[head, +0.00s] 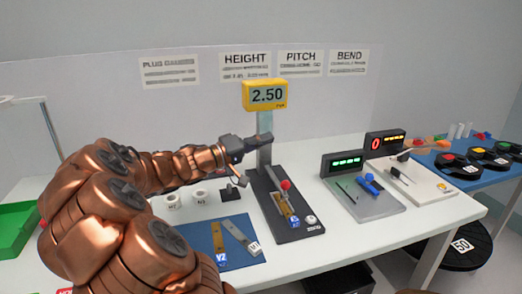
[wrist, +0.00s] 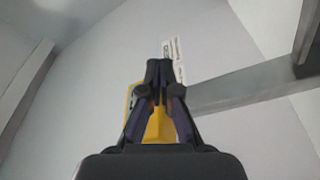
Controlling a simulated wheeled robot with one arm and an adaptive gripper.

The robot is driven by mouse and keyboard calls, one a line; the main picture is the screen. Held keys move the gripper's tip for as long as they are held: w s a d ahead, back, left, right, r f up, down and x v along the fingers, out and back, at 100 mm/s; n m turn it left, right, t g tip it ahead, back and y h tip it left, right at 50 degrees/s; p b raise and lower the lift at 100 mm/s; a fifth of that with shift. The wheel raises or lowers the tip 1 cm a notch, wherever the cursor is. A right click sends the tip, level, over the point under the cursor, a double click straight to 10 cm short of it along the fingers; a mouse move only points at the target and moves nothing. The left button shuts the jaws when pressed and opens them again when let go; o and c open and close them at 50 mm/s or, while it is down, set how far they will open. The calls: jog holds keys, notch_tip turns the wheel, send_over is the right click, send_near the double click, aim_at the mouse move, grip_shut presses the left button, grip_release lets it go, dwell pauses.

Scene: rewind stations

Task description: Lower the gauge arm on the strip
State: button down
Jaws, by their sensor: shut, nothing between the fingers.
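The height gauge stands on the table in the head view: a yellow display (head: 266,95) reading 2.50 on a grey post (head: 264,155) above a dark base (head: 305,208). A red knob (head: 286,184) shows low on the gauge, above a strip (head: 284,207) with a blue tag lying on the base. My gripper (head: 266,137) is beside the post, below the display and well above the strip. In the wrist view its fingers (wrist: 159,68) are shut and empty, with yellow behind them. I cannot clearly separate the gauge arm from my gripper.
A blue mat (head: 205,235) with two tagged strips lies left of the base. White cylinders (head: 173,201) stand behind it. The pitch station (head: 362,198) and bend station (head: 420,180) stand to the right. A green tray (head: 18,228) is at far left.

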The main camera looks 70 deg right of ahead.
jog(key=s+a+f+m+g+b, duration=0.1)
jog(key=s+a+f+m+b, duration=0.2)
jog(key=b, duration=1.3)
notch_tip(320, 180, down, 3)
jog(key=a+m, duration=0.1)
jog(key=m, duration=0.2)
jog(key=shift+a+y, duration=0.3)
jog(key=shift+a, duration=0.1)
jog(key=shift+s+a+m+g+b, duration=0.1)
jog(key=shift+m+g+b, duration=0.2)
jog(key=shift+g+b, duration=0.1)
jog(key=v, duration=0.7)
jog(key=shift+a, duration=0.2)
